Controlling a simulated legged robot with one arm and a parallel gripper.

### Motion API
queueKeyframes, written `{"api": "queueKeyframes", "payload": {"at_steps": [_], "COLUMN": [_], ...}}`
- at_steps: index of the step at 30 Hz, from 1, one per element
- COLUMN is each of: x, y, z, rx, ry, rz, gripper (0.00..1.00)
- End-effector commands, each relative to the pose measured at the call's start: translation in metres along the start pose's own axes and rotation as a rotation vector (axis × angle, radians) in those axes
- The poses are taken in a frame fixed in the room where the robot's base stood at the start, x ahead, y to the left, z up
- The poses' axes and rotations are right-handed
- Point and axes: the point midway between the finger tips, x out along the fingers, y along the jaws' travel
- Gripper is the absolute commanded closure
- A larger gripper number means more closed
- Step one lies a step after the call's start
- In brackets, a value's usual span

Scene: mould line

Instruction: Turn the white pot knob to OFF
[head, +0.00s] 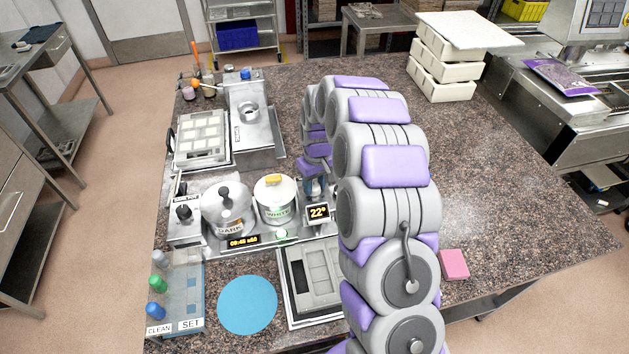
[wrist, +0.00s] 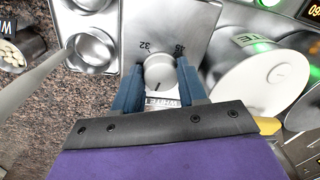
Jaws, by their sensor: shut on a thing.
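The white pot knob (wrist: 157,73) is a round, pale grey dial on a metal panel in the wrist view. Numbers such as 32 are printed beside it, and a label reading WHITE is partly seen below it. A dark mark shows on its face; the OFF mark is not visible. My gripper (wrist: 160,68) is shut on the knob, one blue finger on each side. The white pot also shows in the wrist view (wrist: 255,88).
The dark pot (head: 225,215) and its black knob (head: 184,212) are to the left. A 22° display (head: 318,212) stands close to my gripper. A blue disc (head: 248,304), a mould (head: 312,278) and a pink block (head: 453,264) lie in front. The counter's right side is mostly clear.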

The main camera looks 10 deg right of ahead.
Motion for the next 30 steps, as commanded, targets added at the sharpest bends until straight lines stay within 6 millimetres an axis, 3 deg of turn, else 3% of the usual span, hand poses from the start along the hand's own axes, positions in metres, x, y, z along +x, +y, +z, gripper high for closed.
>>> {"api": "queueKeyframes", "payload": {"at_steps": [12,30], "x": [-0.0022,-0.0013], "y": [0.0011,0.0013], "z": [-0.0026,-0.0024], "rx": [-0.206,-0.241], "ry": [-0.003,-0.006], "rz": [0.003,0.003], "gripper": [0.89,0.89]}}
